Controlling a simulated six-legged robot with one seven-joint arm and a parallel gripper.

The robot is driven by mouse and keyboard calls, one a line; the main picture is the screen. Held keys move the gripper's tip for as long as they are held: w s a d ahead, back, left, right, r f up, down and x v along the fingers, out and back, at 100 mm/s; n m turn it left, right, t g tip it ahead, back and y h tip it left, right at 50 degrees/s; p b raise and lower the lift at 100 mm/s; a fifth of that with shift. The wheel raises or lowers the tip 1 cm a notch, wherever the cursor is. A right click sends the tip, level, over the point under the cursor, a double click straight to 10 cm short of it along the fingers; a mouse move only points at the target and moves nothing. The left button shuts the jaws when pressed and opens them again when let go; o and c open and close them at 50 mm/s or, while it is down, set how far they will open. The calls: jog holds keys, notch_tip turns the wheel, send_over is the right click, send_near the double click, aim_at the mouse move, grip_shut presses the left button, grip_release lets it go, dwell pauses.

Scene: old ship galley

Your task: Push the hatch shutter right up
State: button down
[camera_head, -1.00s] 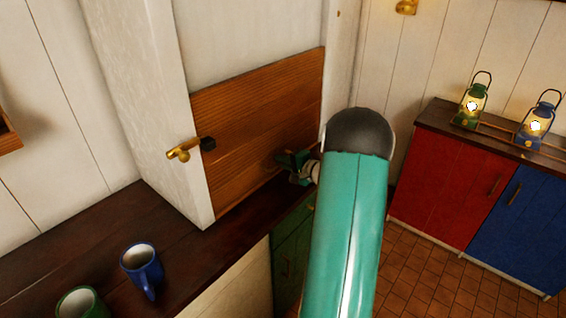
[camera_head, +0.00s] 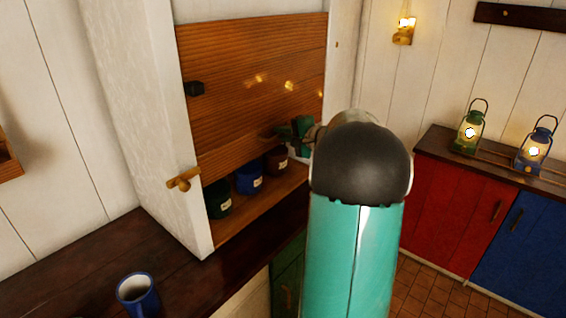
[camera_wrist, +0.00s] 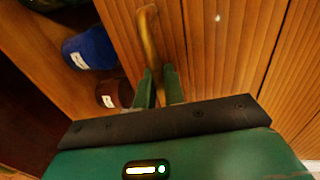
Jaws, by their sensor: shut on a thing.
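The wooden hatch shutter (camera_head: 250,85) stands partly raised in its white frame, with an open gap below its lower edge. My gripper (camera_head: 288,136) is at the shutter's lower right, partly hidden behind my arm in the head view. In the wrist view my gripper (camera_wrist: 160,88) has its green fingers shut on the shutter's brass handle (camera_wrist: 149,35). A dark block (camera_head: 194,88) sits on the shutter's left edge. A brass catch (camera_head: 183,179) is on the left frame post, below that block.
Behind the gap, a green jar (camera_head: 217,198), a blue jar (camera_head: 249,177) and a brown jar (camera_head: 276,160) stand on a wooden shelf. A blue mug (camera_head: 137,294) is on the dark counter (camera_head: 90,262). Lanterns stand on the red and blue cupboards at right.

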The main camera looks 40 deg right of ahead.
aim_at(273, 94)
notch_tip(273, 94, up, 12)
dwell(0.3)
jog(key=c, duration=1.9)
grip_release()
jog(key=shift+r, duration=0.1)
jog(key=shift+o, duration=0.3)
jog(key=shift+s, duration=0.15)
jog(key=v, duration=1.3)
jog(key=shift+s, duration=0.2)
